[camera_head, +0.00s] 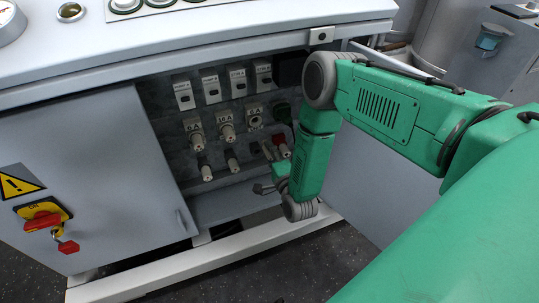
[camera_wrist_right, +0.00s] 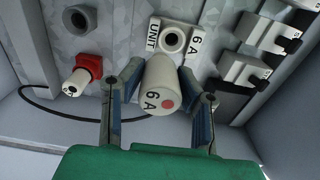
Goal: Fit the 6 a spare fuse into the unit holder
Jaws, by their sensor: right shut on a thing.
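My right gripper (camera_wrist_right: 160,74) is shut on the 6 A spare fuse (camera_wrist_right: 157,92), a pale cylinder marked "6 A" with a red dot on its end. The fuse's outer end faces the wrist camera and its inner end is hidden. The unit holder (camera_wrist_right: 172,40), a round socket with a dark opening on a plate marked "UNIT" and "6 A", is just beyond the fuse in the wrist view. The fuse appears apart from its opening. In the head view my right gripper (camera_head: 272,158) is small beside the fuse panel. My left gripper is out of view.
Other fuse carriers (camera_head: 226,130) and several switches (camera_head: 210,86) fill the cabinet's recess. A red-collared fuse (camera_wrist_right: 82,74) and a dark cable (camera_wrist_right: 60,112) are left of my fingers in the wrist view. The open cabinet door (camera_head: 85,170) stands at left.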

